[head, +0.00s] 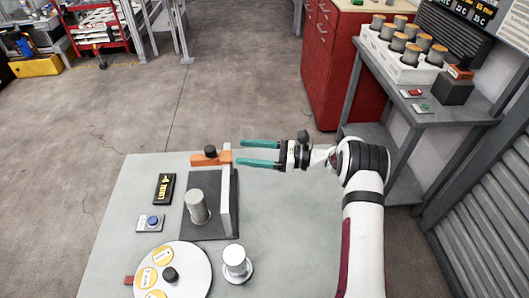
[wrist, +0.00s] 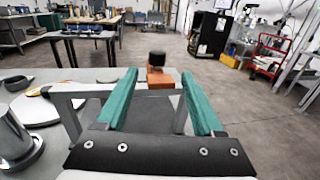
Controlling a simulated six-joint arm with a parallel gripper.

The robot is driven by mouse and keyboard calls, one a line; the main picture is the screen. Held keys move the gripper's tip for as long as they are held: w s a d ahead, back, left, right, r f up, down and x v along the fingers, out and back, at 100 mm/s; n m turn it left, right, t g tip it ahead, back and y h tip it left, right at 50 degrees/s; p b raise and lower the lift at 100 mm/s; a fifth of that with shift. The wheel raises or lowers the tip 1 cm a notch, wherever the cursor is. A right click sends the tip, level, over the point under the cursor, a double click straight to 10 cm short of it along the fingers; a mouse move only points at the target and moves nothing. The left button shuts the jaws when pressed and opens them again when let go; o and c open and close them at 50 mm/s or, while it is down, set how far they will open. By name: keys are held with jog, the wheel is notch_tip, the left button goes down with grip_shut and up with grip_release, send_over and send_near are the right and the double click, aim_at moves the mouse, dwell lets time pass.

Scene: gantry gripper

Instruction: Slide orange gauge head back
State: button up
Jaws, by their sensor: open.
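The orange gauge head (head: 204,159) sits on the upright grey frame of the gauge stand (head: 226,205), at the far end of the table, with a black knob (head: 210,150) on top. In the wrist view the orange head (wrist: 158,80) and its black knob (wrist: 156,59) show ahead, between the two fingers. My gripper (head: 260,153) has teal fingers and is open, to the right of the head and pointing at it. In the wrist view my gripper (wrist: 157,100) holds nothing. A grey cylinder (head: 197,206) stands on the dark base plate below the frame.
A round white dial plate (head: 190,270) with yellow labels, a metal cylinder on a disc (head: 236,262), a blue button box (head: 151,222) and a black sign (head: 164,188) are on the table (head: 285,240). A shelf (head: 440,100) with several cylinders stands at right.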

jog(key=d, duration=0.2)
jog(key=s+d, duration=0.1)
jog(key=d, duration=0.2)
jog(key=shift+d, duration=0.1)
jog(key=shift+r, duration=0.1)
dwell(0.6)
jog(key=s+a+r+n+g+h, duration=0.3)
jog(key=s+r+n+h, duration=0.15)
jog(key=s, duration=0.45)
jog(key=s+a+r+n+g+h, duration=0.3)
jog(key=s+r, duration=0.3)
jog(key=s, duration=0.2)
jog(key=s+d+f+n+t+h, duration=0.1)
jog(key=s+d+n+h, duration=0.2)
jog(key=s, duration=0.7)
jog(key=s+d+f+n+t+h, duration=0.1)
jog(key=s+d+n+h, duration=0.3)
jog(key=s, duration=0.6)
jog(key=shift+s+d+f+h, duration=0.25)
jog(key=shift+s+f+h, duration=0.05)
jog(key=shift+f+h, duration=0.35)
